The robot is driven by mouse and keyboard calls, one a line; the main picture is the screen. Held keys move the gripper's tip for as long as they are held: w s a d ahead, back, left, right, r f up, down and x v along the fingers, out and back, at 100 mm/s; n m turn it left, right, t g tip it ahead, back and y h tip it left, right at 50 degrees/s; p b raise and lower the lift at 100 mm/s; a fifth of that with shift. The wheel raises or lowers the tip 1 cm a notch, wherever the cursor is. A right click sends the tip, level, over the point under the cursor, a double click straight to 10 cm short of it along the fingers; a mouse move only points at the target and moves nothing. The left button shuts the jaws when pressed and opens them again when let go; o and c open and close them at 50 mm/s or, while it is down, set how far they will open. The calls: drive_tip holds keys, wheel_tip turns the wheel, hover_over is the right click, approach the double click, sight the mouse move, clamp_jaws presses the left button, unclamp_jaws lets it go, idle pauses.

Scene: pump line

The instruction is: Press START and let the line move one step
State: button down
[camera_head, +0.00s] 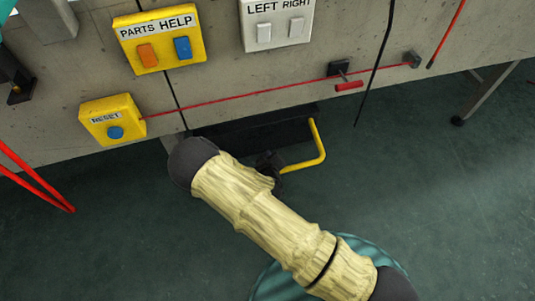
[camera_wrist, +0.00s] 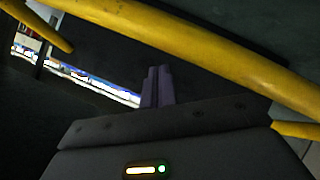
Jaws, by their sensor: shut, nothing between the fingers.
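No button labelled START shows in either view. In the wrist view my gripper (camera_wrist: 157,86) is shut and empty, its two dark fingers side by side. A thick yellow bar (camera_wrist: 200,45) crosses that view close to the fingers; I cannot tell whether they touch. In the head view my arm, in a pale ribbed cover, reaches to the foot of the grey wall, and my gripper cannot be made out clearly. A bent yellow bar (camera_head: 319,147) stands out from a dark recess (camera_head: 255,127) just beyond the arm. The line itself is not clearly visible.
A yellow RESET box (camera_head: 113,120) and a yellow PARTS HELP box (camera_head: 160,38) are on the wall, with a white LEFT RIGHT switch panel (camera_head: 278,22). Green floor (camera_head: 430,200) is clear at right.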

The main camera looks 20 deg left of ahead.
drive_tip(key=shift+w+f+b, duration=0.1)
drive_tip(key=shift+f+b, duration=0.2)
drive_tip(key=shift+f, duration=0.2)
idle(0.7)
idle(0.5)
drive_tip(key=shift+s+d+r+p, duration=0.1)
drive_tip(key=shift+s+r+p, duration=0.05)
drive_tip(key=shift+r+p, duration=0.6)
drive_tip(key=shift+s+d+r+p, duration=0.1)
drive_tip(key=shift+s+r+p, duration=0.1)
drive_tip(key=shift+r+p, duration=0.55)
drive_tip(key=shift+s+d+r+p, duration=0.1)
drive_tip(key=shift+s+r+p, duration=0.05)
drive_tip(key=shift+r+p, duration=0.6)
drive_tip(key=r+p, duration=0.3)
drive_tip(key=s+r+p, duration=0.1)
drive_tip(key=p, duration=0.1)
drive_tip(key=shift+d+r, duration=0.25)
drive_tip(key=shift+r, duration=0.1)
